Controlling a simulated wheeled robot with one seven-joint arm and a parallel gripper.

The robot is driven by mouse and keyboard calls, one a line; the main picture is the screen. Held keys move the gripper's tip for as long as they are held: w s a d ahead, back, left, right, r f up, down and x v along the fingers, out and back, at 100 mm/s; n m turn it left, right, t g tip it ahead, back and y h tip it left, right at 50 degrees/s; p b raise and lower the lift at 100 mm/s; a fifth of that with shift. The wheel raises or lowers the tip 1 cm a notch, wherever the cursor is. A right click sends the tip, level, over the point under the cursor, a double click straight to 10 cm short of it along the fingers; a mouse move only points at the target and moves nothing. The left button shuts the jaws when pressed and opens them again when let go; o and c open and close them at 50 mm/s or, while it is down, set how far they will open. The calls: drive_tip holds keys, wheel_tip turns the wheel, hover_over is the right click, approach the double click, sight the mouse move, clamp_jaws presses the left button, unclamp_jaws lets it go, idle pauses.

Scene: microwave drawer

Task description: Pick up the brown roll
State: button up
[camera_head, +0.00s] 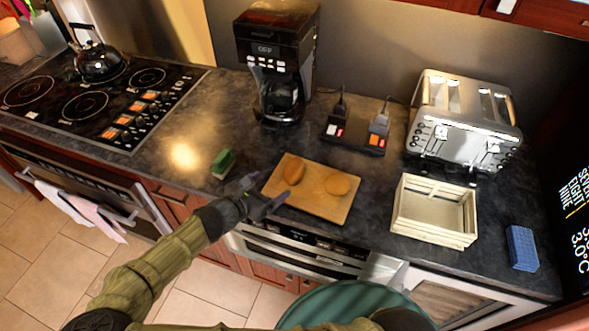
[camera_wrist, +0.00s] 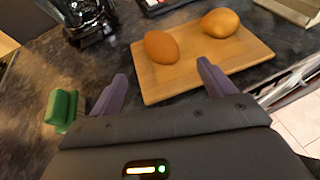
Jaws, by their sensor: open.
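Two rolls lie on a wooden cutting board (camera_head: 322,207). The browner, oval roll (camera_head: 293,170) is at the board's left and also shows in the wrist view (camera_wrist: 161,47). The lighter, more golden roll (camera_head: 338,183) lies to its right, and shows at the upper right of the wrist view (camera_wrist: 220,23). My gripper (camera_head: 266,191) is open and empty at the board's left front edge. In the wrist view its two purple fingers (camera_wrist: 162,74) point toward the brown roll, which is ahead of them and not touched.
A green sponge-like block (camera_head: 223,163) lies left of my gripper. A coffee maker (camera_head: 277,60), a power strip (camera_head: 354,136) and a toaster (camera_head: 465,115) stand behind. A wooden crate (camera_head: 433,237) is right of the board, with a blue block (camera_head: 521,247) farther right.

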sight(287, 176)
drive_tip(key=p+x, duration=0.1)
drive_tip(key=x, duration=0.4)
drive_tip(key=shift+w+d, duration=0.25)
drive_tip(key=shift+w, duration=0.05)
drive_tip(key=shift+w+d+f, duration=0.15)
drive_tip(key=shift+w+f, duration=0.1)
drive_tip(key=shift+f, duration=0.05)
drive_tip(key=p+x, duration=0.2)
drive_tip(key=x, duration=0.2)
drive_tip(key=shift+w+d+f, duration=0.3)
drive_tip(key=shift+w+f, duration=0.1)
drive_tip(key=shift+w, duration=0.05)
drive_tip(key=c, duration=1.1)
